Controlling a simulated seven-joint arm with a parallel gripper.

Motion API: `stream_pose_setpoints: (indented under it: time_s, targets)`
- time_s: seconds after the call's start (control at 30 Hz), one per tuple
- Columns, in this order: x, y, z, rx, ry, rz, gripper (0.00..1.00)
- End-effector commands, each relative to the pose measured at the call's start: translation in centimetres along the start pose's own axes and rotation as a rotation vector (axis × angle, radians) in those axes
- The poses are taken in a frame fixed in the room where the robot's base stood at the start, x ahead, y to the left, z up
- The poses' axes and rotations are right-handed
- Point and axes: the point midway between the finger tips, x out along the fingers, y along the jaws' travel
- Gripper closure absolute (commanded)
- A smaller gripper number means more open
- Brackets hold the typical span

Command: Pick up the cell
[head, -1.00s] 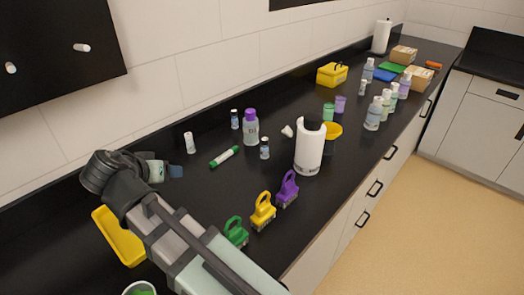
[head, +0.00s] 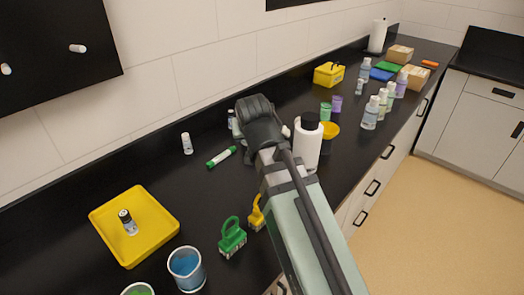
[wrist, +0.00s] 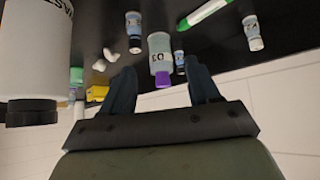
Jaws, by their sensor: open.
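My gripper (wrist: 163,82) is open, its two dark fingers apart in the wrist view. A grey bottle with a purple cap (wrist: 160,50) shows between and beyond them; I cannot tell how far. In the head view my wrist hides the fingers and that bottle. I cannot tell for sure which thing is the cell. A green and white cylinder (head: 222,156) lies on the counter, left of my wrist; it also shows in the wrist view (wrist: 205,14).
A white bottle with a black cap (head: 307,148) stands close right of my wrist. Yellow (head: 255,213) and green (head: 232,238) handled tools are in front. A yellow tray (head: 105,222) holds a vial (head: 128,222). A blue-filled cup (head: 186,268) stands nearby. Counter between tray and wall is clear.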

Motion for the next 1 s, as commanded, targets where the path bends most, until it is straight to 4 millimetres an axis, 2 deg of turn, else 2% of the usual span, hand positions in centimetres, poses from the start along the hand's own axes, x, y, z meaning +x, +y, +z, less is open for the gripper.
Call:
stream_pose_setpoints:
  time_s: [0.03,0.1,0.37,0.7,0.87,1.0]
  targets:
    - [0.0,1.3,-0.2,0.003,0.009,-0.005,0.39]
    - [-0.1,2.6,-0.5,0.001,0.02,-0.015,0.39]
    - [-0.5,6.5,-1.4,-0.003,0.064,-0.042,0.39]
    - [2.8,6.2,1.5,-0.007,0.063,-0.045,0.39]
    - [3.5,6.2,1.8,-0.007,0.063,-0.045,0.39]
    - [4.8,6.1,1.7,-0.007,0.062,-0.045,0.39]
